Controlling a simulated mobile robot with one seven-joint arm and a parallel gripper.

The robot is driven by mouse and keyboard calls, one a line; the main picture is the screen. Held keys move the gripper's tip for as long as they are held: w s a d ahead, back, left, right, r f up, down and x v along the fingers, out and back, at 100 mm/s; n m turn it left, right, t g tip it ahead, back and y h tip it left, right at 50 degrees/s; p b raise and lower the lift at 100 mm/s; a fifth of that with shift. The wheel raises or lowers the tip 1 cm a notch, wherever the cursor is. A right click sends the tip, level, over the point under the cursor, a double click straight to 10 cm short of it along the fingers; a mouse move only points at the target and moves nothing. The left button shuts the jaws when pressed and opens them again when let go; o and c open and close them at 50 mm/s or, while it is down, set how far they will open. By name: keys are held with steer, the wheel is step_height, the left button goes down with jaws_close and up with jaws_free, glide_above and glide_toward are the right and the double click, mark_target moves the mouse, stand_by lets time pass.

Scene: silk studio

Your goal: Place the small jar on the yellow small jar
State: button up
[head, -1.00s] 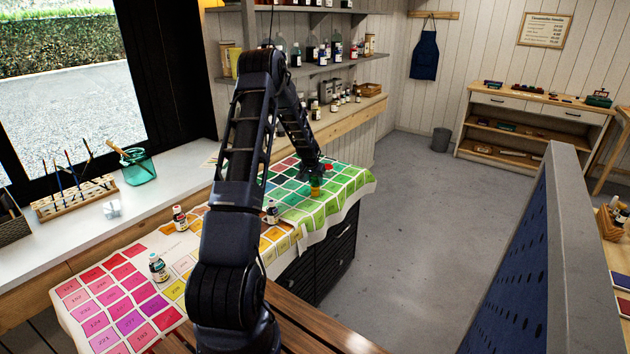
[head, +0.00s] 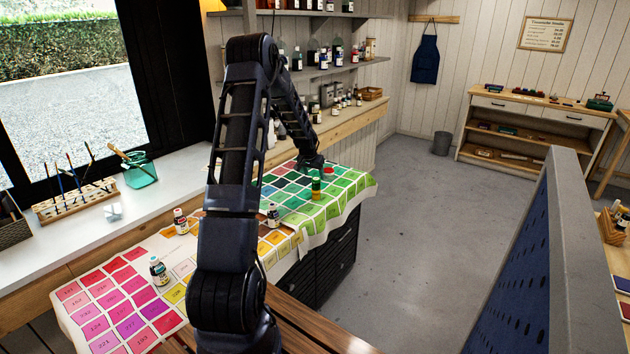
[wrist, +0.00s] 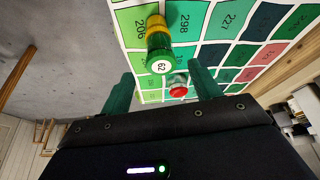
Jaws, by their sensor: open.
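A small green jar (wrist: 159,47) with a white lid marked 62 stands upright on the yellow small jar (wrist: 157,22); the two form a short stack on the color chart cloth. In the head view the green jar (head: 316,182) shows above the yellow one (head: 316,194), just in front of my gripper (head: 311,164). In the wrist view my gripper (wrist: 160,72) is open, its fingers on either side of the line to the stack and apart from it. A red-lidded jar (wrist: 177,88) stands close beside the stack, nearer the fingers in that view.
The chart cloth (head: 345,185) covers a dark drawer cabinet. Several small bottles stand on its nearer part, such as one at front left (head: 158,270). Shelves with bottles line the wall behind.

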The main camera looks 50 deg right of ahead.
steer(key=shift+v, duration=2.4)
steer(key=w+a+r+n+t+y, duration=0.1)
steer(key=w+a+r+n, duration=0.1)
steer(key=w+a+r, duration=0.6)
steer(key=w+a+r+n+t, duration=0.1)
steer(key=w+a+r, duration=0.3)
steer(key=a, duration=0.7)
steer(key=a+r+n, duration=0.1)
steer(key=a+r, duration=0.2)
steer(key=a, duration=0.3)
steer(key=w+a+r+n+y, duration=0.1)
steer(key=a+r+n, duration=0.1)
steer(key=a+r, duration=0.35)
steer(key=a+r+n, duration=0.1)
steer(key=a, duration=0.7)
steer(key=s+a+r+n+t+y, duration=0.1)
steer(key=s+a+r+n, duration=0.15)
steer(key=a, duration=0.75)
steer(key=s+a+r+n+t, duration=0.1)
steer(key=s+a+r+n, duration=0.2)
steer(key=a, duration=0.7)
steer(key=s+a+f+n+y, duration=0.1)
steer(key=s+a+n, duration=0.2)
steer(key=s+a, duration=0.9)
steer(key=s, duration=0.2)
steer(key=shift+s+a+y, duration=0.3)
steer(key=shift+s+a, duration=0.05)
steer(key=shift+a, duration=0.05)
